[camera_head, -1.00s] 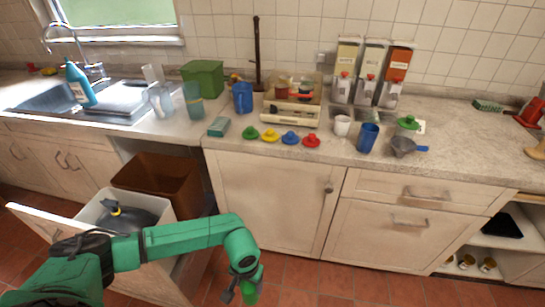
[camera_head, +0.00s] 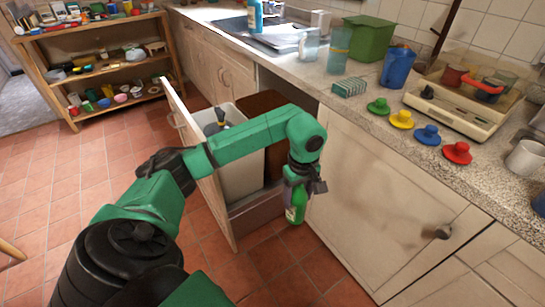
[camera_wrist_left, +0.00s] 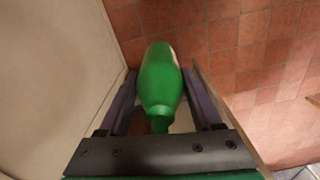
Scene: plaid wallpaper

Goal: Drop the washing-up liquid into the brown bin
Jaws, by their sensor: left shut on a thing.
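The washing-up liquid is a green bottle (camera_head: 296,205) with a pale label, hanging below my left gripper (camera_head: 299,186). In the left wrist view the green bottle (camera_wrist_left: 160,80) sits between the two fingers of my left gripper (camera_wrist_left: 158,98), which is shut on it. The brown bin (camera_head: 277,103) stands inside the pulled-out drawer, behind the white bin (camera_head: 243,170). My left forearm hides much of the brown bin. The bottle is in front of the bins, to their right and lower than their rims, beside the cupboard door. My right gripper is not in view.
The pulled-out drawer front (camera_head: 205,165) stands left of the bins. A cupboard door (camera_head: 370,205) is close on the right, under the worktop edge. A dark bag (camera_head: 212,129) lies in the white bin. Open tiled floor (camera_head: 90,180) lies left.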

